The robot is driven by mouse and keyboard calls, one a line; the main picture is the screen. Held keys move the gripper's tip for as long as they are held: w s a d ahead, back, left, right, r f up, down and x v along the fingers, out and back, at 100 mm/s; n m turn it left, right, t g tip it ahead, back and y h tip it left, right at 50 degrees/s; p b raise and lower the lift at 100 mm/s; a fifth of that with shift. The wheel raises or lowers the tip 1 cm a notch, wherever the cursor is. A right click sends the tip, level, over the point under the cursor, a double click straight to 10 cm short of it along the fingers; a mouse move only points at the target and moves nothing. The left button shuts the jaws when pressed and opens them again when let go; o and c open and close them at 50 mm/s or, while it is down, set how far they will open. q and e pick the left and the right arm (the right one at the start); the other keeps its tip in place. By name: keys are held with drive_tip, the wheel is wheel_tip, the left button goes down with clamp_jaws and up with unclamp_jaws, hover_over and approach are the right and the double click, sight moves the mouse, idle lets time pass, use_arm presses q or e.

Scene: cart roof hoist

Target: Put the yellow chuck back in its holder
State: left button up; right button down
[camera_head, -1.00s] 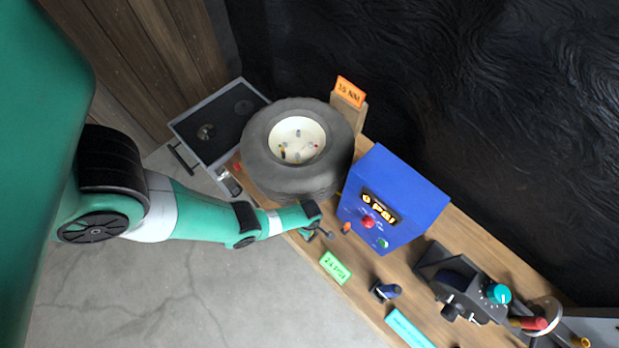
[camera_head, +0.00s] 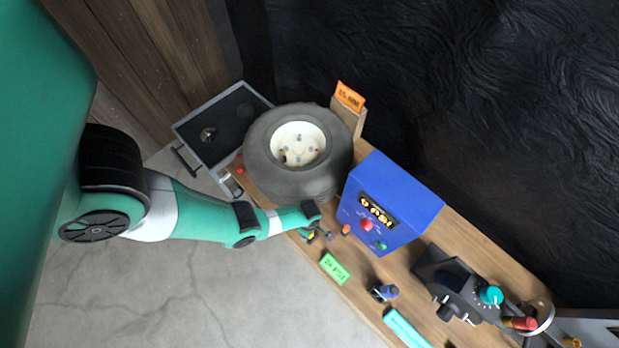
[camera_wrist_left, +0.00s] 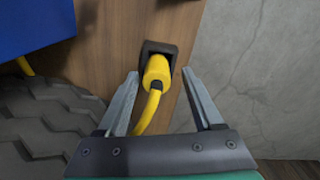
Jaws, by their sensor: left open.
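The yellow chuck (camera_wrist_left: 157,72) sits in a black holder (camera_wrist_left: 161,47) on the wooden bench side in the left wrist view, with its yellow hose curving down between my fingers. My left gripper (camera_wrist_left: 159,76) is open, one finger on each side of the chuck, with visible gaps. In the head view my left gripper (camera_head: 325,236) is at the bench's front edge, below the tire. A small bit of yellow (camera_head: 311,238) shows beside it there; the holder is hard to make out. My right gripper is not in view.
The tire (camera_head: 270,183) and the blue pressure box (camera_head: 410,195) stand close to my left gripper. A green label (camera_head: 335,267), a dark blue tool (camera_head: 385,291) and a black device (camera_head: 445,275) lie farther along the bench (camera_head: 415,330). The floor in front is clear.

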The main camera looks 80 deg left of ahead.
use_arm(q)
wheel_tip(320, 180, up, 10)
drive_tip(key=p, duration=0.7)
drive_tip(key=shift+w+f+p, duration=0.15)
drive_tip(key=shift+p, duration=0.15)
drive_tip(key=shift+f, duration=0.1)
